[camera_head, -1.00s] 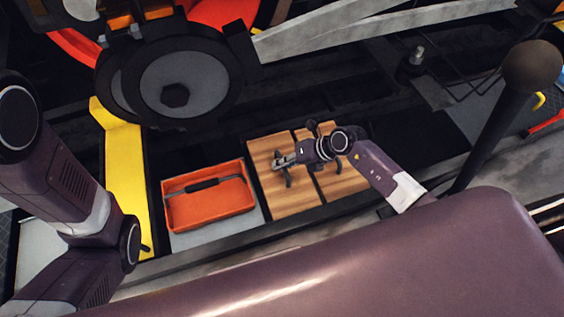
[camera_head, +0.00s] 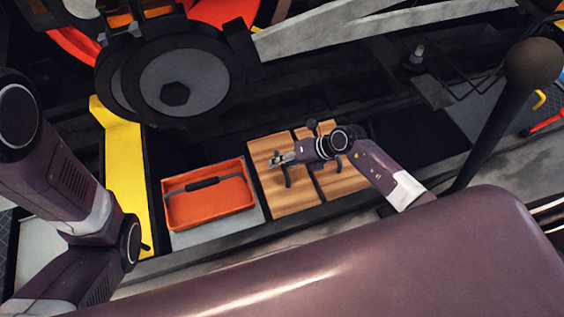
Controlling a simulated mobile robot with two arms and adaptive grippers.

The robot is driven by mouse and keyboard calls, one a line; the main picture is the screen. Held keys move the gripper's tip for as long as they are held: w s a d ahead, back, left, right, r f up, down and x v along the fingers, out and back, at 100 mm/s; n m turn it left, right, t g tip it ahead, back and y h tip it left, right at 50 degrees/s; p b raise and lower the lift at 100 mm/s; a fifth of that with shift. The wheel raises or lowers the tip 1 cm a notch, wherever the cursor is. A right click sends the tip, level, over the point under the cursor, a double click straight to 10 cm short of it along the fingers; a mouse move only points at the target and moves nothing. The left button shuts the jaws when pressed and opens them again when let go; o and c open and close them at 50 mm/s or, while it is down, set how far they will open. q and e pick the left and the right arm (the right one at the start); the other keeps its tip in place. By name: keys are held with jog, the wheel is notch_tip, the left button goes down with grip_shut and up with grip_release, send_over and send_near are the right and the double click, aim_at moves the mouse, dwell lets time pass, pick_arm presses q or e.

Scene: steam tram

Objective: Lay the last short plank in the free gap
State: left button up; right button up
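Two short wooden planks lie side by side in the dark floor frame, a left plank (camera_head: 292,203) and a right plank (camera_head: 345,184), with a thin dark seam between them. My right gripper (camera_head: 276,160) is over the left plank, its fingers pointing left. I cannot tell if it touches the wood, or if the fingers are open or shut, since they are small and seen from above. My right wrist and forearm cover part of both planks. Dark floor (camera_head: 425,135) shows to the right of the planks.
An orange tool tray (camera_head: 213,208) with a dark handle sits on a grey plate left of the planks. A yellow metal strip (camera_head: 126,175) stands further left. A large dark round part (camera_head: 185,80) is above, and a black lever with a round knob (camera_head: 532,66) rises at the right.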

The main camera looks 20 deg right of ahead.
jog(key=shift+s+f, duration=0.1)
jog(key=v, duration=0.7)
jog(key=shift+r, duration=0.3)
jog(key=shift+d, duration=0.15)
